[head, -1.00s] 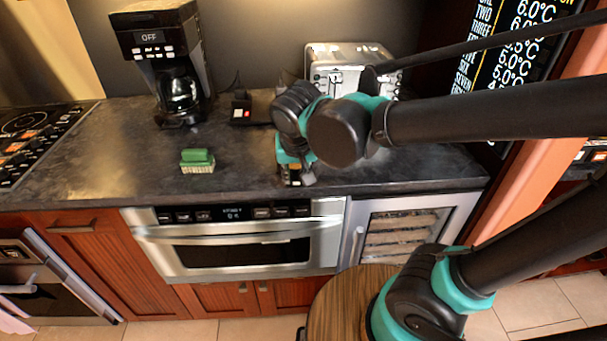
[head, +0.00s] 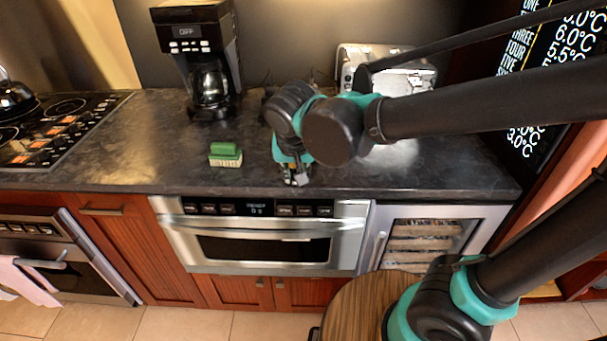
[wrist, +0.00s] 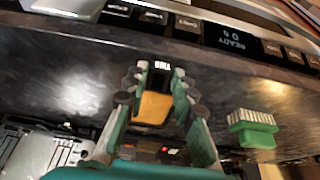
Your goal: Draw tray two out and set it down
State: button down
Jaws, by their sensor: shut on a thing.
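My gripper (wrist: 157,112) is shut on a small black-and-tan tray (wrist: 154,106), which lies between its fingers in the wrist view. The tray has a black end with a small white label that I cannot read for certain. In the head view my gripper (head: 294,176) points down over the front part of the counter, above the right part of the microwave drawer (head: 265,248). The tray is mostly hidden there by the fingers. I cannot tell whether it touches the counter. The drawer is closed and its display reads READY.
A green brush (head: 225,155) lies on the counter left of my gripper. A coffee maker (head: 205,75) and a toaster (head: 405,75) stand at the back. A glass-fronted cooler (head: 425,240) is right of the drawer. The counter (head: 140,150) left of the brush is clear.

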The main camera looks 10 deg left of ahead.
jog(key=shift+a, duration=0.35)
jog(key=c, duration=1.2)
grip_release()
jog(key=shift+s, duration=0.1)
